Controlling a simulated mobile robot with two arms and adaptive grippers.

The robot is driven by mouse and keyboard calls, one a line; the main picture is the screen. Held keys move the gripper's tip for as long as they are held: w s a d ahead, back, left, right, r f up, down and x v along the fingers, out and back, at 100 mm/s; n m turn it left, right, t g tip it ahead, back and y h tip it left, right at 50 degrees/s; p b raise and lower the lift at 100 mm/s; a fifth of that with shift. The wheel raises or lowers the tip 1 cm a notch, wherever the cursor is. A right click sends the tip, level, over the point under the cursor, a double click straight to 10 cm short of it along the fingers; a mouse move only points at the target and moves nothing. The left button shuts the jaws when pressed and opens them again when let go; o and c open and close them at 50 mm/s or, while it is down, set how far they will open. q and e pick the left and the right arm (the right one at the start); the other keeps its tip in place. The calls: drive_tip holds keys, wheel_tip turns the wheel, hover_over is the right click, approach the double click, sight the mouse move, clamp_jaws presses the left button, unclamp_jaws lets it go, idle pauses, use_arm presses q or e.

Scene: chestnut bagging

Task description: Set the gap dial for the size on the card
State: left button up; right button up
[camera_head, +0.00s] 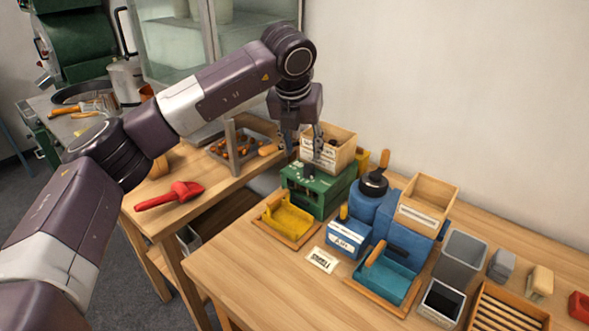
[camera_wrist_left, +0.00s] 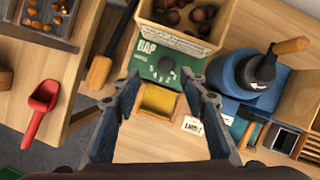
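The green machine (camera_head: 318,197) stands on the table with a wooden hopper on top. My left gripper (camera_head: 304,148) is above the green machine, fingers pointing down. In the left wrist view its fingers (camera_wrist_left: 164,92) are spread apart and empty, with the dial between and beyond them. My right gripper is not in view.
A yellow tray (camera_head: 287,220) sits before the green machine. A blue machine (camera_head: 374,205) with a black-topped crank stands to its right, above a teal tray (camera_head: 388,280). A red scoop (camera_head: 170,195) lies on the left table. Grey bins (camera_head: 460,255) stand right.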

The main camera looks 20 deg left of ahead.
sight(309, 166)
use_arm(q)
drive_tip(key=f, duration=0.1)
drive_tip(key=w+d+f, duration=0.1)
drive_tip(key=f+p, duration=0.1)
drive_tip(key=shift+w+d+f, duration=0.15)
drive_tip(key=shift+d+f, duration=0.05)
drive_tip(key=shift+d, duration=0.1)
drive_tip(key=shift+a+x, duration=0.15)
drive_tip(key=shift+x, duration=0.45)
drive_tip(key=shift+a+x, duration=0.15)
drive_tip(key=shift+x, duration=0.4)
drive_tip(key=shift+w+a+f+p, duration=0.1)
drive_tip(key=shift+w+f+p, duration=0.15)
drive_tip(key=shift+f, duration=0.2)
clamp_jaws()
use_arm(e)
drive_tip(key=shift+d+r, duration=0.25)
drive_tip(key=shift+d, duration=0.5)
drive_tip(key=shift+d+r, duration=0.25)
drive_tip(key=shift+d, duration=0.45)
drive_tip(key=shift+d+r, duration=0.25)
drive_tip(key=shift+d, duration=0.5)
